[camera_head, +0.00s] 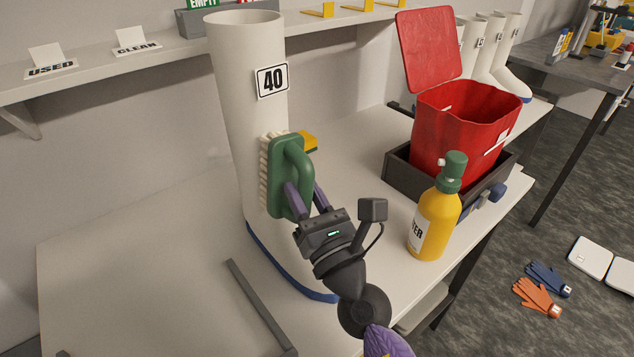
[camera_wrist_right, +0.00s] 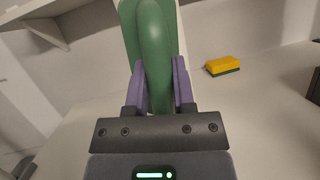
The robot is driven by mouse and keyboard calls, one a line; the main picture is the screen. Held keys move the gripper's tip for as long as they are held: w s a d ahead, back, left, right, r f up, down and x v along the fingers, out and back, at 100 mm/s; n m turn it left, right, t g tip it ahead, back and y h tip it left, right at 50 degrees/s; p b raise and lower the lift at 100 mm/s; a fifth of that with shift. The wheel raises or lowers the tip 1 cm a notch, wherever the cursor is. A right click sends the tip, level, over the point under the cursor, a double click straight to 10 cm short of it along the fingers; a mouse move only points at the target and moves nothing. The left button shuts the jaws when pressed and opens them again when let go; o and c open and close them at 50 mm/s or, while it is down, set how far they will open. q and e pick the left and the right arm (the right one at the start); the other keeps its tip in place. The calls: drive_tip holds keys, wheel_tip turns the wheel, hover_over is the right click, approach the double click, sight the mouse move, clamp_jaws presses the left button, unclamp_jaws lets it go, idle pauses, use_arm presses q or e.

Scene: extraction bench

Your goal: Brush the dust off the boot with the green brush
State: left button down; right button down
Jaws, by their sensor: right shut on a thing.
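The white boot (camera_head: 243,90), tall and upright with a "40" label and a blue sole, stands on the bench. The green brush (camera_head: 291,170) is upright against the boot's shaft on its right side, with its pale bristles facing the boot; I cannot tell for certain that they touch. My right gripper (camera_head: 305,196) is shut on the brush's handle. In the right wrist view the green brush (camera_wrist_right: 152,50) sits between the purple fingers of my right gripper (camera_wrist_right: 160,85). No dust can be made out on the boot. My left gripper is out of view.
A yellow and green sponge (camera_wrist_right: 222,66) lies on the bench (camera_head: 130,245) behind the brush. A grey bar (camera_head: 260,305) lies at the front. The bench's left is clear.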

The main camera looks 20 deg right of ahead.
drive_tip(key=s+d, duration=0.2)
drive_tip(key=s, duration=0.3)
drive_tip(key=shift+s+d, duration=0.2)
drive_tip(key=shift+s, duration=0.1)
drive_tip(key=s, duration=0.1)
drive_tip(key=s+d+b, duration=0.1)
drive_tip(key=shift+s+d, duration=0.1)
drive_tip(key=shift+s, duration=0.25)
idle(0.7)
